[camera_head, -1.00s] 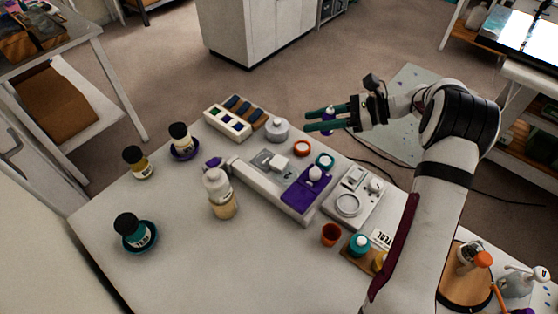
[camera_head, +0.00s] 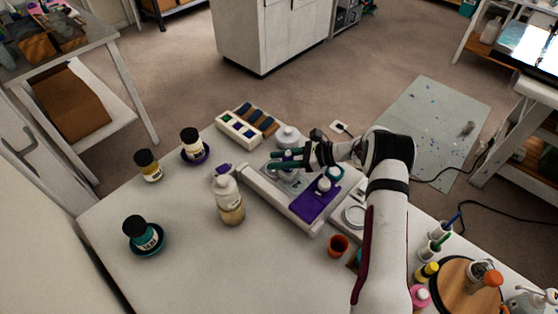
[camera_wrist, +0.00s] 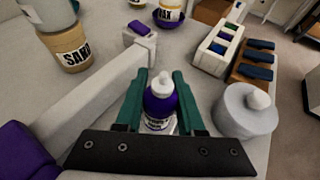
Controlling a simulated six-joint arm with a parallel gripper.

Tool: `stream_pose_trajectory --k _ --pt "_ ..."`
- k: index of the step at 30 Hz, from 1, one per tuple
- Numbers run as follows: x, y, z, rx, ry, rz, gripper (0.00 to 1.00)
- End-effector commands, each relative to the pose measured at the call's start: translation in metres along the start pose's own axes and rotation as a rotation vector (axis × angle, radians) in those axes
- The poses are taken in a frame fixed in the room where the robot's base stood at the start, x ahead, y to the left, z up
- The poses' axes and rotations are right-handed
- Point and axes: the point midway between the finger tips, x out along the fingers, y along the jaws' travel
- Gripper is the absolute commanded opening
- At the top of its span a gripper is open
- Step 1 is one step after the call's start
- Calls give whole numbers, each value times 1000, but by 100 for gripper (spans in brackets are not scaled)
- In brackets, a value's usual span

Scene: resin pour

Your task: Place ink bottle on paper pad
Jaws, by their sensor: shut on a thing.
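My gripper (camera_head: 274,161) has teal fingers and is shut on a small purple ink bottle with a white cap (camera_wrist: 160,96). The bottle is upright between the fingers in the wrist view, with a pale label on its front. In the head view the bottle (camera_head: 288,154) is partly hidden by the fingers. It is over the far end of the work area, above a pale grey sheet (camera_head: 291,184) that may be the paper pad. The gripper hides part of this sheet, and I cannot tell whether the bottle touches it.
A long white bar (camera_head: 270,196) runs beside the sheet. A purple pad (camera_head: 315,205) with a white-capped item lies nearer. A grey pot (camera_wrist: 246,112) and a paint rack (camera_wrist: 218,48) stand close to the gripper. A tall SAND bottle (camera_head: 229,203) stands left; the left front table is mostly clear.

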Motion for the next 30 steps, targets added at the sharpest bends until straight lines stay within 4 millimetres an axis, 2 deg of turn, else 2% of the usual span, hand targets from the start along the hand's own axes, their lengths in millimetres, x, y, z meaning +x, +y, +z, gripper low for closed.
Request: stream_pose_trajectory --k 2,10,11,15,16,25,28,30 --pt "2 0 -6 -1 -1 -1 0" --pt "2 0 -7 -2 0 -1 0" --pt "2 0 -7 -2 0 -1 39" --pt "2 0 -7 -2 0 -1 65" --pt "2 0 -7 -2 0 -1 68" --pt "0 0 -5 -2 0 -1 68" --pt "-19 -1 -5 -1 0 -4 68" --pt "-39 -1 -5 -1 0 -5 68"
